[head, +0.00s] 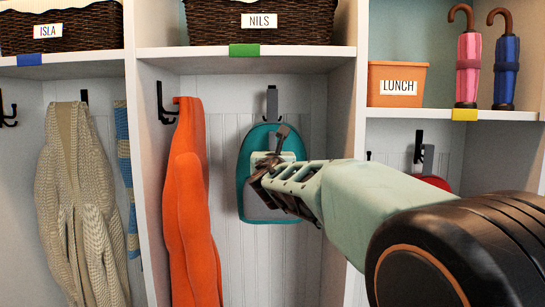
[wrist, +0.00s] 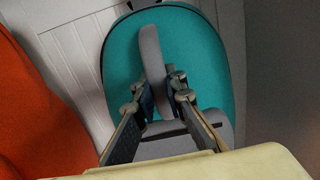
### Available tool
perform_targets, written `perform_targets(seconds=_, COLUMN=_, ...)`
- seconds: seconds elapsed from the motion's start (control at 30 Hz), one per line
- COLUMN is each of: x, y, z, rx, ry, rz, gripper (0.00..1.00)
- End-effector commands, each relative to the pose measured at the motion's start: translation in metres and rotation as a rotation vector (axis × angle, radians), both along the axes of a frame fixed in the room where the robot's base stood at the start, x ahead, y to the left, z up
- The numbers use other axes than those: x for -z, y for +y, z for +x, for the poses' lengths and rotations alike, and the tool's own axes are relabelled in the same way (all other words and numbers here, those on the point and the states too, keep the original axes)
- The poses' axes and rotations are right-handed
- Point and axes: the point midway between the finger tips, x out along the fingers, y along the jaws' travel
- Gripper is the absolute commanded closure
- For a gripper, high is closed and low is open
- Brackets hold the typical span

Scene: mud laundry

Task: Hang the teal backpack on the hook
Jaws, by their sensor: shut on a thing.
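The teal backpack (head: 243,180) is upright against the back wall of the middle cubby, under the NILS basket. A grey loop (head: 272,104) rises from its top at hook height; whether it is around a hook or only in front of one I cannot tell. My gripper (head: 268,172) is in front of the backpack. In the wrist view the fingers (wrist: 158,98) are closed on a grey strap on the front of the teal backpack (wrist: 200,50). The gripper hides part of the backpack's front.
An orange garment (head: 190,200) hangs from a black hook (head: 164,105) left of the backpack. Cubby dividers stand on both sides. A shelf (head: 190,53) is above. A red item (head: 437,183) hangs in the right cubby, and a cream cardigan (head: 78,190) hangs in the left one.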

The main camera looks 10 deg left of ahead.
Motion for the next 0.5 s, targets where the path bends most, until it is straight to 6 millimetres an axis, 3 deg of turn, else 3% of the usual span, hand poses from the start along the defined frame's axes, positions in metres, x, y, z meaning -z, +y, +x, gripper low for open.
perform_targets(seconds=0.5, x=0.010, y=-0.001, z=0.000, rx=0.001, ry=-0.004, rz=0.003, gripper=1.00)
